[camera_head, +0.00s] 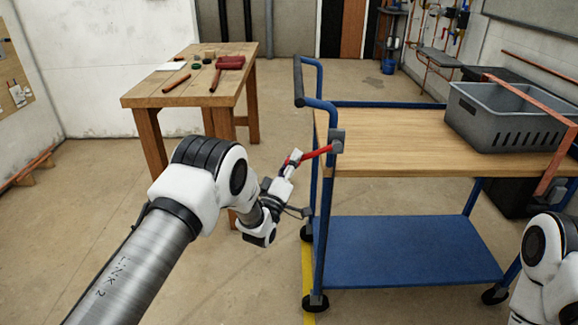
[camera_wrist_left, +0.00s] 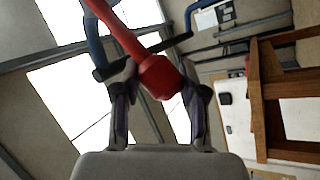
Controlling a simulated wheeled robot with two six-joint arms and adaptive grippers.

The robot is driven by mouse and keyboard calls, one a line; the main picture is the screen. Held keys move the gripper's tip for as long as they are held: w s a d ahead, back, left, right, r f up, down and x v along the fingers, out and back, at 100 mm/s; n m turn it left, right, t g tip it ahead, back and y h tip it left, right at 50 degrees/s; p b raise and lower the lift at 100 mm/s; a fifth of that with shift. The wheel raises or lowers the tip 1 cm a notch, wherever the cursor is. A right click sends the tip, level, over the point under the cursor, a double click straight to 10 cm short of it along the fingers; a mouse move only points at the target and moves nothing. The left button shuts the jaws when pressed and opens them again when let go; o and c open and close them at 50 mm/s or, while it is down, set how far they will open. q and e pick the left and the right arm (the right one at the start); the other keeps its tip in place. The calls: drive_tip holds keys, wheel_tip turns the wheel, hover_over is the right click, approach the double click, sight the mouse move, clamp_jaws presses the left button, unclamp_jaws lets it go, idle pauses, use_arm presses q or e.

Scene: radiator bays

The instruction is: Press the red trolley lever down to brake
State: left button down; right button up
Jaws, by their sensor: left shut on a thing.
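The red trolley lever (camera_head: 318,153) sticks out to the left from a grey bracket (camera_head: 337,141) on the corner post of the blue trolley (camera_head: 400,250). It slopes slightly down toward its free end. My left gripper (camera_head: 290,162) is at that free end, shut on it. In the left wrist view the lever's thick red end (camera_wrist_left: 160,76) sits between the two fingers (camera_wrist_left: 160,95). My right gripper is not in view; only part of my right arm shows at the lower right.
A grey crate (camera_head: 490,135) stands on the trolley's wooden top (camera_head: 390,150). A wooden workbench (camera_head: 150,93) with tools stands at the back left. Floor between bench and trolley is clear.

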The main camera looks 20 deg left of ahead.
use_arm(q)
drive_tip(key=shift+s+d+f+n, duration=0.1)
drive_tip(key=shift+d+f+n, duration=0.2)
drive_tip(key=shift+f, duration=0.2)
drive_tip(key=c, duration=0.6)
unclamp_jaws()
drive_tip(key=shift+r, duration=0.2)
drive_tip(key=v, duration=1.1)
drive_tip(key=shift+s+f, duration=0.3)
drive_tip(key=shift+s, duration=0.05)
